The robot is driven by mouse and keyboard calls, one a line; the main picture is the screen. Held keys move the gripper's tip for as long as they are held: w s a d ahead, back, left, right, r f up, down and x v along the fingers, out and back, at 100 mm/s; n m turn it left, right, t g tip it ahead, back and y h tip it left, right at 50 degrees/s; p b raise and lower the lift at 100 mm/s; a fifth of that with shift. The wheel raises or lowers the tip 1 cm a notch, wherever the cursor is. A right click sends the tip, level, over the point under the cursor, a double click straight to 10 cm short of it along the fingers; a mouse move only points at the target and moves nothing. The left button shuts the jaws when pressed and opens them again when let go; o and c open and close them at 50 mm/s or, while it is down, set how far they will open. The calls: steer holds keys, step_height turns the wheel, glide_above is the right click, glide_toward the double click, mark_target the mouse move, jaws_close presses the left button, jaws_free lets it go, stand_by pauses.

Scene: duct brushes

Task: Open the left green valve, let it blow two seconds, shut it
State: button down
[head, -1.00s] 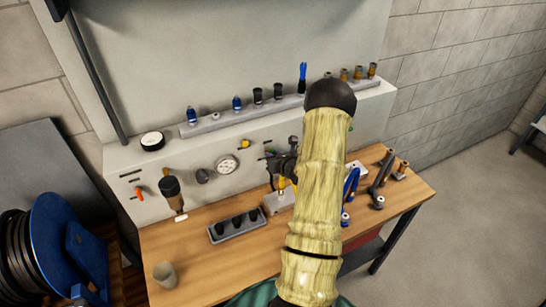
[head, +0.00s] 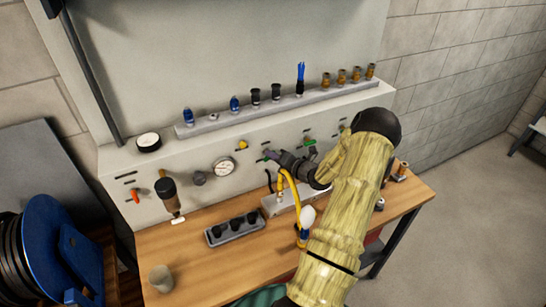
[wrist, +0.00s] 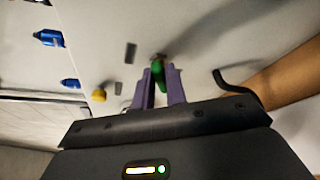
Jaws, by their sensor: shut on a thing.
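The left green valve (wrist: 157,73) is on the front of the pale panel. In the wrist view its green handle stands between my two purple fingers. My gripper (wrist: 159,84) is shut on this handle. In the head view my gripper (head: 270,154) reaches the panel from the right, right of the round gauge, and hides most of the valve. Another green valve (head: 309,142) shows farther right on the panel, clear of my gripper. I cannot tell from these frames whether the held valve is open or shut.
A yellow hose (head: 293,190) hangs just below my gripper, by a grey block (head: 273,206) on the bench. A white-topped brush (head: 307,216) stands close to my arm.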

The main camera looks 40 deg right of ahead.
steer(key=m, duration=0.1)
steer(key=m+t, duration=0.1)
steer(key=m+y, duration=0.1)
steer(key=m, duration=0.1)
steer(key=shift+d+f+t, duration=0.15)
steer(key=shift+f+t, duration=0.1)
steer(key=shift+t, duration=0.05)
stand_by(0.4)
steer(key=c, duration=1.5)
jaws_free()
steer(key=shift+o, duration=0.2)
steer(key=shift+s, duration=0.15)
steer(key=s+d+b, duration=0.2)
steer(key=s+b, duration=0.2)
steer(key=s, duration=1.3)
steer(key=shift+d+r, duration=0.3)
steer(key=shift+r, duration=0.05)
